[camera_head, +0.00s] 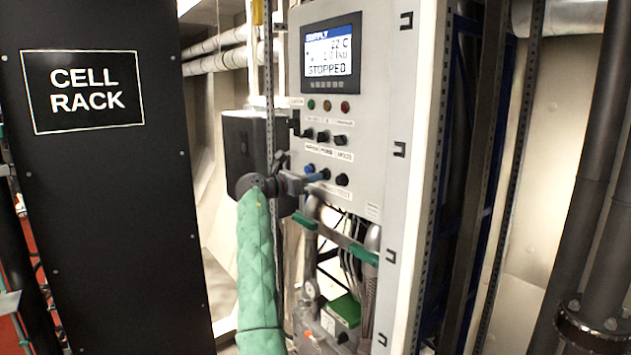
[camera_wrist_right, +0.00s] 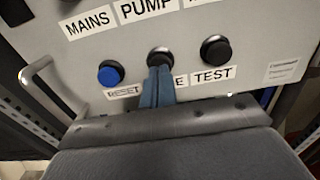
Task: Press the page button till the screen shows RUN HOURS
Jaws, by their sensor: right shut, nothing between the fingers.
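The screen (camera_head: 332,55) on the grey control panel reads SUPPLY at the top, a line ending in 22 C, a partly blurred line, and STOPPED. In the right wrist view, a black button (camera_wrist_right: 160,56) sits between the blue RESET button (camera_wrist_right: 110,73) and the black TEST button (camera_wrist_right: 215,50). Its label is mostly covered, with only a final E showing. My right gripper (camera_wrist_right: 160,71) is shut and empty, its fingertips at the lower edge of this middle button. I cannot tell whether they touch it.
Above are selector knobs (camera_head: 323,136) and indicator lamps (camera_head: 327,105). A metal handle (camera_wrist_right: 48,88) stands out left of the RESET button. The black CELL RACK cabinet (camera_head: 110,200) fills the left. Pipes and green-handled valves (camera_head: 362,254) lie below the panel.

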